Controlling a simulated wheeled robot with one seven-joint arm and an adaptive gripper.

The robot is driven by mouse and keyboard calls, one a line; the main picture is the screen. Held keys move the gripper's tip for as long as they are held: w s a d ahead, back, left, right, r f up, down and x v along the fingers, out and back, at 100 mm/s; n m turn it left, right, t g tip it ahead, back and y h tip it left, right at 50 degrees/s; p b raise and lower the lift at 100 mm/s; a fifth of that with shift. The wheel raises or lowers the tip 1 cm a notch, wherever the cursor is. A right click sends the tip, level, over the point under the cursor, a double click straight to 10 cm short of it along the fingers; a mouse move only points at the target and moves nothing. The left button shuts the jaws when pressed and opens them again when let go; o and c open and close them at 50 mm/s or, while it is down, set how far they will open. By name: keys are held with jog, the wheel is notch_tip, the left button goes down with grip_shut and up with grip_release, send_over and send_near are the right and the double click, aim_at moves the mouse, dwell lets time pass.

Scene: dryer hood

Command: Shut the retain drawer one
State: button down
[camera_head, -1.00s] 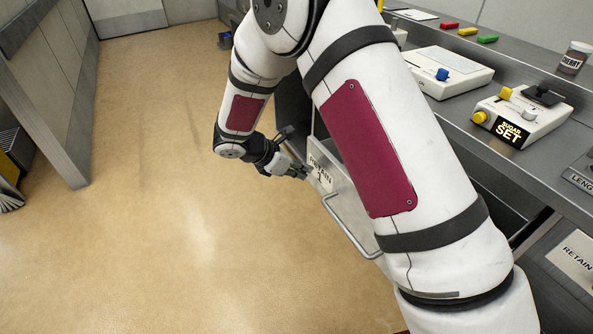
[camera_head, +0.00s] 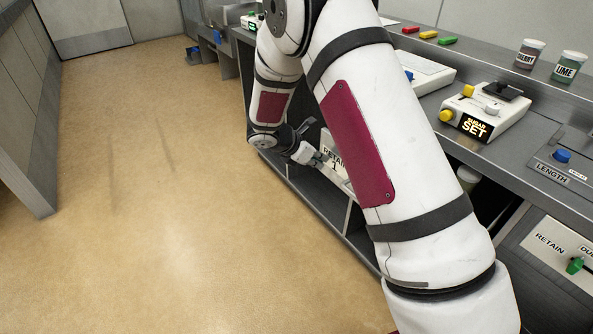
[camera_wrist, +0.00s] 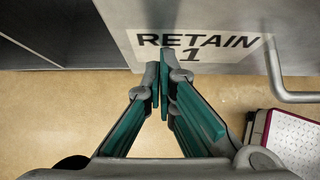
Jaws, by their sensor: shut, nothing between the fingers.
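The retain drawer one has a pale front (camera_head: 332,146) marked "RETAIN 1". It shows beside my arm in the head view, and the arm hides much of it. In the wrist view the drawer front (camera_wrist: 210,18) fills the top, with its label in the middle and its bar handle (camera_wrist: 275,70) at the right. My gripper (camera_head: 318,159) is shut and empty. In the wrist view its fingertips (camera_wrist: 163,68) are at the label's lower left, touching or very close to the front. The remaining drawer opening is hidden.
The counter (camera_head: 560,115) runs along the right, with a sugar dispenser control (camera_head: 485,113) and jars labelled cherry (camera_head: 529,54) and lime (camera_head: 569,67) on it. Another retain panel (camera_head: 560,250) is at lower right. The floor (camera_head: 150,200) at left is clear.

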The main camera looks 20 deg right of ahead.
jog(key=w+d, duration=0.1)
jog(key=d, duration=0.4)
jog(key=w+d, duration=0.2)
jog(key=d, duration=0.4)
jog(key=w+d+b, duration=0.1)
jog(key=w+d, duration=0.1)
jog(key=d, duration=0.4)
jog(key=shift+w, duration=0.25)
jog(key=shift+w+d, duration=0.3)
jog(key=shift+d, duration=0.55)
jog(key=shift+d+r, duration=0.1)
